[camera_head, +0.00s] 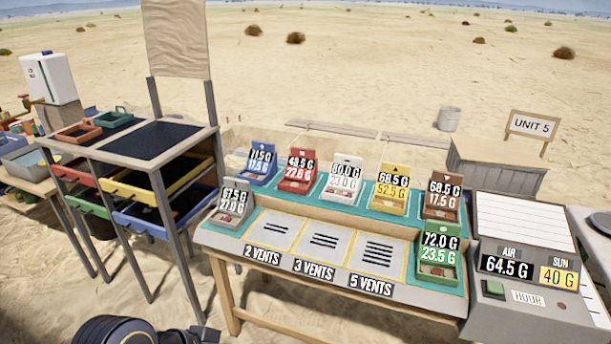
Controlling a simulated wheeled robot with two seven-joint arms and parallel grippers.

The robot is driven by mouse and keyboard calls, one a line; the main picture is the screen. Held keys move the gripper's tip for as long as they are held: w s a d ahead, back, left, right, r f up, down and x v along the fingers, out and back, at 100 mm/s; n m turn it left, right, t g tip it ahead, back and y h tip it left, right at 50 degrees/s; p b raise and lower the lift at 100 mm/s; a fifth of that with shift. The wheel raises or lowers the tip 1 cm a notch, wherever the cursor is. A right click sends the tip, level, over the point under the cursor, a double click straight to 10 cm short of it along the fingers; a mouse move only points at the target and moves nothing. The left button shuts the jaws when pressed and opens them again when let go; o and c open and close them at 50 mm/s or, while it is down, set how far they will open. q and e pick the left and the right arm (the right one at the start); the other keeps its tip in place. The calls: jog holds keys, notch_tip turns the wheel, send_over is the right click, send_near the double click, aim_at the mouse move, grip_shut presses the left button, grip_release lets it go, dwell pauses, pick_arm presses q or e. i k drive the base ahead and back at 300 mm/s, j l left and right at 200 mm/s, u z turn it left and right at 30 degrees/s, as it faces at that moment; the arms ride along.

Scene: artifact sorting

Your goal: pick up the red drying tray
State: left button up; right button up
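A red tray (299,183) stands on the teal strip along the back of the slanted sorting table, between a blue tray (261,177) and a white tray (342,193). Its upright label reads about 48.5 G over 22.0 G, and small pieces lie in its front. A red-orange handled tray (79,133) also sits on top of the rack at left. My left gripper (207,334) shows as a dark, cut-off part at the bottom edge, well away from both trays; its fingers are unclear. My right gripper is out of view.
Yellow (391,204), brown (441,208), green (437,270) and grey (233,217) trays stand around vent panels (317,242). A shelved rack (158,177) rises at left. A console (530,297) with a green button stands at right.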

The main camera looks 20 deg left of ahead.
aim_at(300, 169)
jog(key=i+j+u, duration=0.15)
jog(key=u, duration=0.2)
jog(key=i+j+u, duration=0.1)
jog(key=u, duration=0.25)
jog(key=i+j+u, duration=0.1)
jog(key=u, duration=0.25)
jog(key=i+j+u, duration=0.1)
jog(key=i, duration=0.7)
jog(key=i+j+u, duration=0.15)
jog(key=i, duration=0.7)
